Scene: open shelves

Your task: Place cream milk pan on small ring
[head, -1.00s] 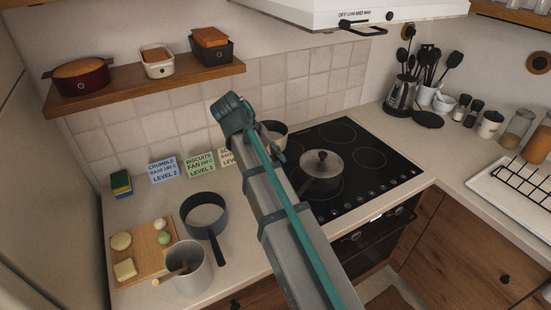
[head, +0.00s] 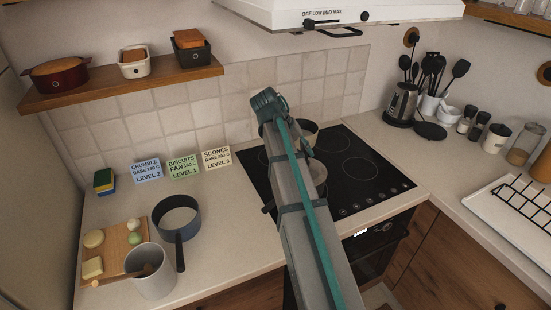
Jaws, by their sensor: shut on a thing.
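The cream milk pan (head: 305,131) shows beside the far end of my arm, with a pale wall and dark inside; my arm hides its left part. My gripper (head: 307,151) is mostly hidden behind the arm and is shut on the pan. The pan appears over the back part of the black hob (head: 387,183); its height above the glass is unclear. A ring at the back right (head: 332,141) and one at the front right (head: 361,170) look bare. I cannot tell which ring is the small one. A grey pot (head: 319,173) stands on the hob, mostly behind my arm.
A dark saucepan (head: 177,216), a grey pot with a wooden handle (head: 152,272) and a wooden board (head: 118,248) stand at left. Label cards (head: 183,166) lean by the wall. A shelf (head: 120,91) and the hood (head: 340,14) are above. A kettle (head: 402,104) stands at right.

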